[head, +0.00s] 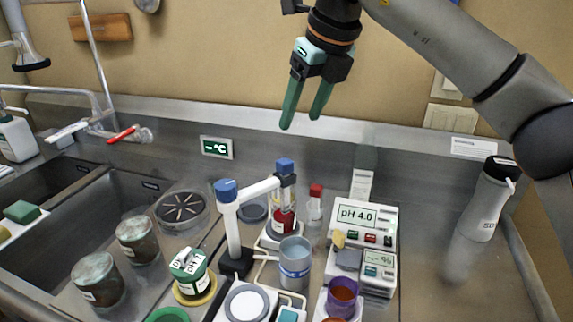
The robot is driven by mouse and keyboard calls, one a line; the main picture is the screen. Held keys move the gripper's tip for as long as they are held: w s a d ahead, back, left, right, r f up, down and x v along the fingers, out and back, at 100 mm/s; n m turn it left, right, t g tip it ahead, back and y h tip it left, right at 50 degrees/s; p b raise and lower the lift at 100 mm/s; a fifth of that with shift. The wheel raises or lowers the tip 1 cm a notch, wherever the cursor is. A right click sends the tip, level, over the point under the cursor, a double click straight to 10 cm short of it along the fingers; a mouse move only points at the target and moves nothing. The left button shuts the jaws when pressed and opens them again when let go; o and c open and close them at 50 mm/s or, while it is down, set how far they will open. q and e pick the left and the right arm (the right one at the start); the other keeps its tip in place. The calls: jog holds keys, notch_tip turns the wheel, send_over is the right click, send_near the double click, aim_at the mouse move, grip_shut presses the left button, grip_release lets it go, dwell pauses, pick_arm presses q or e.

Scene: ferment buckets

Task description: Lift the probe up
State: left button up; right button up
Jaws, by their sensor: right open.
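A white jointed stand (233,232) with blue knobs rises from a black base on the steel counter. At the end of its side arm is what looks like the probe, with a blue top (285,166) and a dark holder. Its lower part goes down into or behind a clear vessel of red liquid (283,222), and its tip is hidden. My right gripper (302,122) is open and empty. It is high above and behind the probe, against the back wall, with its green fingers pointing down. My left gripper is not in view.
A pH meter (357,217) reading 4.0 stands right of the stand. A grey cup (294,262) and a purple cup (342,297) stand in front. Lidded jars (137,240) and a sink are at left. A grey bottle (487,200) stands at right; the counter before it is clear.

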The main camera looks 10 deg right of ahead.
aim_at(286, 161)
jog(key=x, duration=1.2)
jog(key=shift+p, duration=0.3)
jog(key=shift+c, duration=0.2)
grip_shut()
jog(key=shift+r, duration=0.1)
dwell(0.5)
